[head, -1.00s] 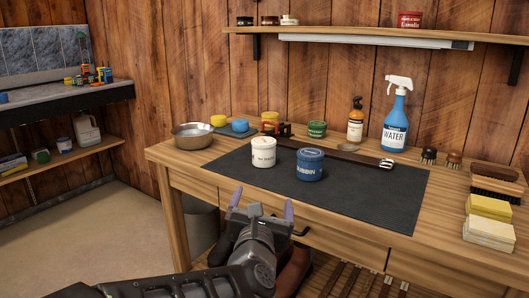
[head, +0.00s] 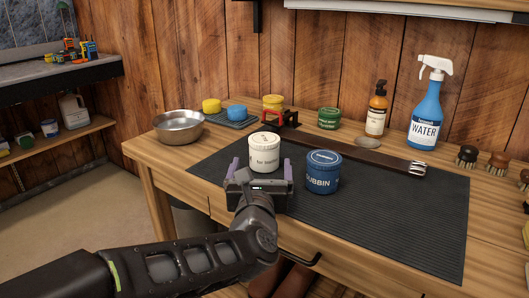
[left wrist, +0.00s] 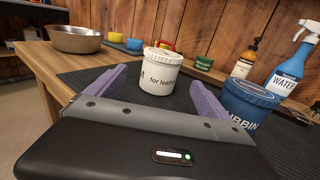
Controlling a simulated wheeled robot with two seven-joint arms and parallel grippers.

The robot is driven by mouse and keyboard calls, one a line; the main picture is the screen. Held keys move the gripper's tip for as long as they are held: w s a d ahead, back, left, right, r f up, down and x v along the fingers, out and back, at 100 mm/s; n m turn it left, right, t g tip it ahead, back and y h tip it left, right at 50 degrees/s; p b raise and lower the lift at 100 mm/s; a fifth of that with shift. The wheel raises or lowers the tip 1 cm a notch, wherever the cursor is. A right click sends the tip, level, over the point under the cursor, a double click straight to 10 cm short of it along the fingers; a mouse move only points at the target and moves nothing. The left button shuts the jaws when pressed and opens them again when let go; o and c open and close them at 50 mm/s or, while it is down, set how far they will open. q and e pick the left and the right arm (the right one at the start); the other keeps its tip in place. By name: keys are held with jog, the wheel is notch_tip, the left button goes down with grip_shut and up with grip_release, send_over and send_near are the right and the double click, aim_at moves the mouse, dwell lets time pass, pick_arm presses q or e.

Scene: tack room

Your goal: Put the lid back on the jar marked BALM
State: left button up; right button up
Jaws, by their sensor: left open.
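A white jar (head: 265,158) with a pale top stands upright on the dark mat. Its side reads "for leather" in the left wrist view (left wrist: 160,77), with a letter M partly turned away at the left; the full word BALM is not readable. My left gripper (head: 261,170) is open and low on the near side of this jar. In the left wrist view the purple fingers point at the jar, one on each side, and the grip looks empty. A blue jar (head: 323,178) marked "UBBIN" stands just right of the gripper. I cannot pick out a separate loose lid.
The wooden bench holds a dark ribbed mat (head: 400,218), a metal bowl (head: 179,128), yellow (head: 211,105) and blue (head: 238,112) pots, a green jar (head: 329,118), a strap (head: 375,155), an amber bottle (head: 376,110) and a water spray bottle (head: 426,115). The mat's right front is clear.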

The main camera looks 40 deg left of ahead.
aim_at(263, 156)
pick_arm(q)
jog(key=shift+x, duration=3.45)
jog(key=shift+x, duration=2.6)
jog(key=shift+d, duration=0.15)
jog(key=c, duration=1.8)
